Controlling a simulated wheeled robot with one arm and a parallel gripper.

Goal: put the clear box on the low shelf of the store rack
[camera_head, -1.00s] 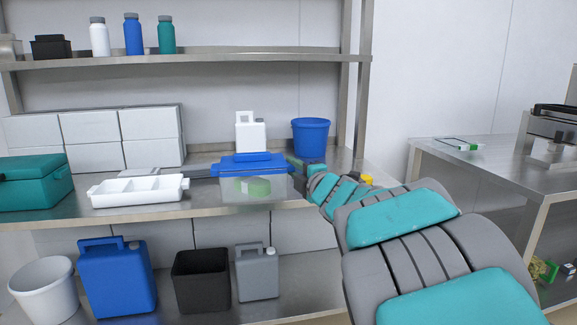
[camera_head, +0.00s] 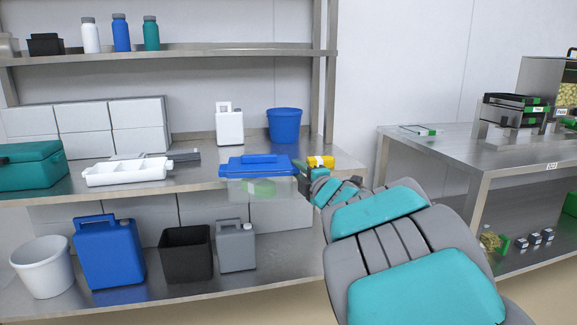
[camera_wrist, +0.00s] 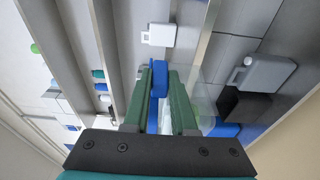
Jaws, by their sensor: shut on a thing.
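The clear box (camera_head: 257,190) has a blue lid with a handle, and something green shows inside it. In the head view it overlaps the front edge of the middle shelf and appears held in front of it. My gripper (camera_head: 306,181) is at the box's right end. In the wrist view my gripper (camera_wrist: 160,100) has its green fingers shut on the blue lid part (camera_wrist: 159,78), and the clear wall (camera_wrist: 200,98) shows beside them. The store rack's low shelf (camera_head: 275,263) is below, with bare room to the right of the grey jerrycan.
A grey jerrycan (camera_head: 236,247), black bin (camera_head: 186,254), blue jerrycan (camera_head: 108,252) and white bucket (camera_head: 43,266) stand on the low shelf. A white tray (camera_head: 127,172) is on the middle shelf. A rack post (camera_head: 330,90) and a steel table (camera_head: 470,148) are at right.

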